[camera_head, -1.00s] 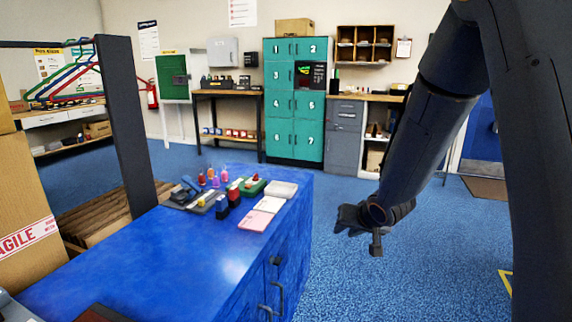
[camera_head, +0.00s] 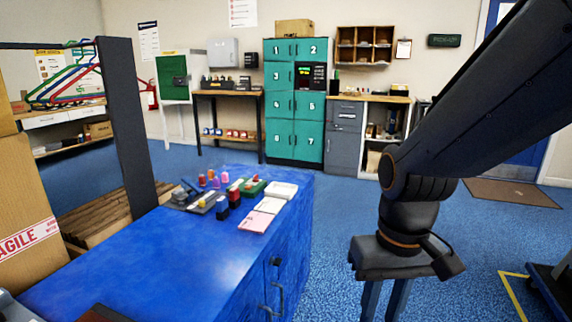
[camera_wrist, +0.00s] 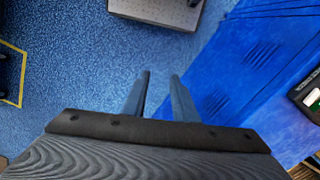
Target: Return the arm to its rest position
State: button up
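My gripper (camera_head: 384,300) hangs fingers-down to the right of the blue counter (camera_head: 160,262) in the head view, over the blue carpet. My arm folds down to it from the upper right. In the wrist view my gripper (camera_wrist: 158,82) shows two parallel fingers with a clear gap between them. It is open and holds nothing. The fingertips are cut off at the bottom of the head view.
Stamps and small bottles (camera_head: 212,185) stand on the counter's far end, by a pink pad (camera_head: 254,222). Teal numbered lockers (camera_head: 294,125) stand at the back wall. A dark cart (camera_head: 552,290) is at the lower right. Open carpet lies between.

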jog(key=d+r+p, duration=0.3)
jog(key=r+p, duration=0.3)
jog(key=p, duration=0.5)
jog(key=shift+s+d+m, duration=0.3)
jog(key=shift+d+m, duration=0.1)
jog(key=shift+o, duration=0.3)
